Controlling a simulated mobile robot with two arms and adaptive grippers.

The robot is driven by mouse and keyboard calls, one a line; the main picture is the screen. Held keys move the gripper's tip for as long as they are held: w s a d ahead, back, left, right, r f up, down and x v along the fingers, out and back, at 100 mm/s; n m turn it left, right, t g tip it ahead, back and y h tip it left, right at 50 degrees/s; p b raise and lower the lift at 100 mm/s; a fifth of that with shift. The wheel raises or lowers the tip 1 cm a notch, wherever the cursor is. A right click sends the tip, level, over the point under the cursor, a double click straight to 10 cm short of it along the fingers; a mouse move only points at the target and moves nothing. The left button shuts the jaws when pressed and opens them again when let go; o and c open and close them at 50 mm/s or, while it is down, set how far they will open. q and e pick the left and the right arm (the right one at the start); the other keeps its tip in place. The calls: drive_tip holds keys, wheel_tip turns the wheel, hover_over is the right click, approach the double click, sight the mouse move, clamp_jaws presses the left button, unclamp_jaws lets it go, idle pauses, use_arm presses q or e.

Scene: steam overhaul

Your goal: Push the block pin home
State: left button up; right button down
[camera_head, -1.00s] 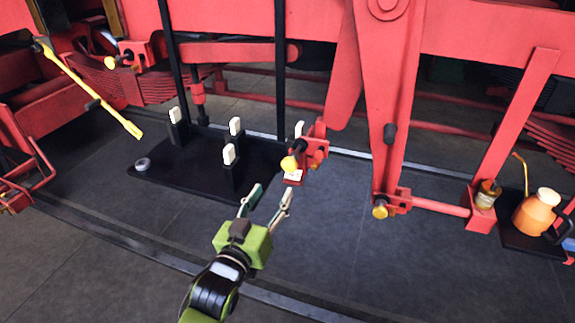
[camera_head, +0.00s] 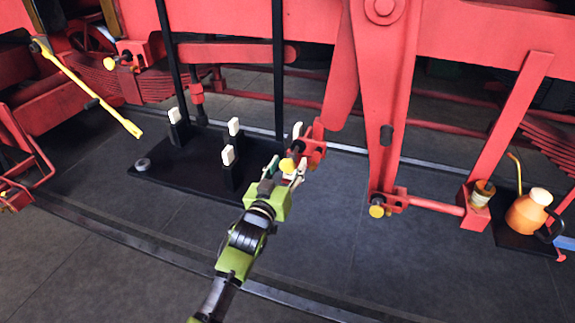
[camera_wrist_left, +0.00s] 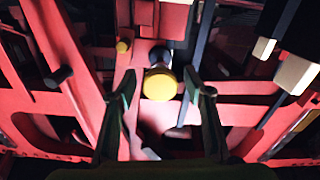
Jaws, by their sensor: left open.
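A pin with a round yellow head (camera_head: 288,164) sticks out of a red bracket (camera_head: 314,147) at the lower end of the hanging red linkage. I take it for the block pin. In the left wrist view the yellow head (camera_wrist_left: 160,86) faces me, with a dark shank behind it running toward red metal. My left gripper (camera_head: 283,174) is at the bracket, its fingers open around the yellow head. In the left wrist view one finger shows on each side, with visible gaps to the head. How deep the pin sits is hidden. My right gripper is not in view.
A black base plate (camera_head: 160,178) with several white-topped posts lies left of the bracket. Another yellow-headed pin (camera_head: 377,211) sits in a bracket to the right. An orange oil can (camera_head: 526,213) stands far right. Dark floor lies open in front.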

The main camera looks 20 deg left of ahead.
sight(292, 159)
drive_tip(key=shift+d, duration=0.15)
use_arm(q)
clamp_jaws()
drive_tip(key=shift+w+b, duration=0.3)
drive_tip(key=shift+w, duration=0.15)
drive_tip(key=w+b, duration=0.1)
drive_tip(key=w, duration=0.3)
drive_tip(key=shift+s+r, duration=0.15)
drive_tip(key=shift+r, duration=0.05)
drive_tip(key=shift+c, duration=1.2)
unclamp_jaws()
drive_tip(key=shift+o, duration=1.2)
drive_tip(key=shift+w+f, duration=0.2)
drive_tip(key=shift+w, duration=0.05)
drive_tip(key=s, duration=1.2)
drive_tip(key=shift+a, duration=0.15)
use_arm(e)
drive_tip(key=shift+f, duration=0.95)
